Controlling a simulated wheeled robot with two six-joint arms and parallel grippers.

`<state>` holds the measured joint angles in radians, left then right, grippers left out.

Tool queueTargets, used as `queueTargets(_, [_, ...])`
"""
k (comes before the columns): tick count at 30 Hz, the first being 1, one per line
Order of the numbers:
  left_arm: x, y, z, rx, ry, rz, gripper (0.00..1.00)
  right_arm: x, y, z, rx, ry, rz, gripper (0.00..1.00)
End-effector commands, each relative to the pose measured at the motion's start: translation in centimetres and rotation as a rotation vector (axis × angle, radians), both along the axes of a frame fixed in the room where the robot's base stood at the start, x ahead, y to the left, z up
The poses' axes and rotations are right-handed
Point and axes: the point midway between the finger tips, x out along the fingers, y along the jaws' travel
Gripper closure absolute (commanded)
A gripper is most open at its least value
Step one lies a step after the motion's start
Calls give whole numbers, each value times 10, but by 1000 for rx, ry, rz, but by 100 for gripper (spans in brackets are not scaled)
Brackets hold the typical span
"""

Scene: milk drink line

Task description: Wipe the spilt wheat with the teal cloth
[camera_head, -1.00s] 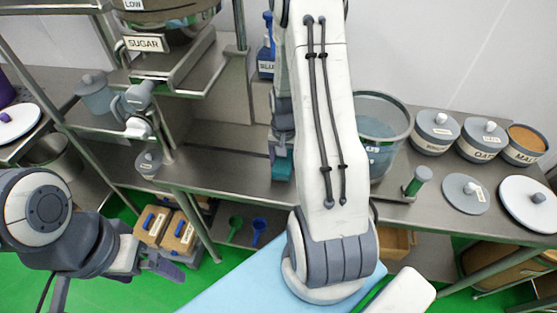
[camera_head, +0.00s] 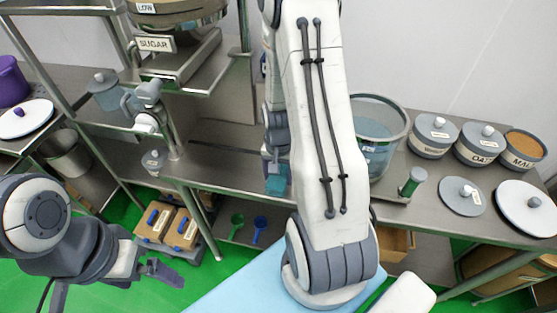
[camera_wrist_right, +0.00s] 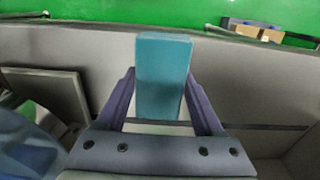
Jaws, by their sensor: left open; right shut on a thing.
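The teal cloth (camera_head: 276,184) is a folded block at the front part of the steel counter, just left of my right forearm. My right gripper (camera_head: 276,164) is shut on it from above. In the right wrist view the teal cloth (camera_wrist_right: 163,78) sits between the two fingers of the right gripper (camera_wrist_right: 160,100) and sticks out beyond them. Whether it touches the counter I cannot tell. I cannot make out spilt wheat in either view; my right arm hides part of the counter. My left gripper (camera_head: 165,270) is open and empty, low at the left, over the green floor.
A clear bin (camera_head: 378,135) stands right of my right arm, with lidded tubs (camera_head: 433,136) further right. The steel counter (camera_head: 225,150) left of the cloth looks bare.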

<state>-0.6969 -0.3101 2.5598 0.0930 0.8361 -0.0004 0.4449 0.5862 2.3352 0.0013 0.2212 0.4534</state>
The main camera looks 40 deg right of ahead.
Motion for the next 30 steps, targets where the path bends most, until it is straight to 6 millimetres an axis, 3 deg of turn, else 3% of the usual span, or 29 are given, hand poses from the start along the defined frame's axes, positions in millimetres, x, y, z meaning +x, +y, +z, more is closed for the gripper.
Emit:
queueTargets(1, [0, 0, 9, 0, 0, 0, 1, 0, 0, 11, 0, -1, 1, 83])
queueTargets(18, [0, 0, 55, 0, 0, 2, 1, 2, 3, 60, -1, -1, 7, 83])
queueTargets(30, [0, 0, 57, 0, 0, 2, 1, 2, 4, 62, -1, -1, 7, 83])
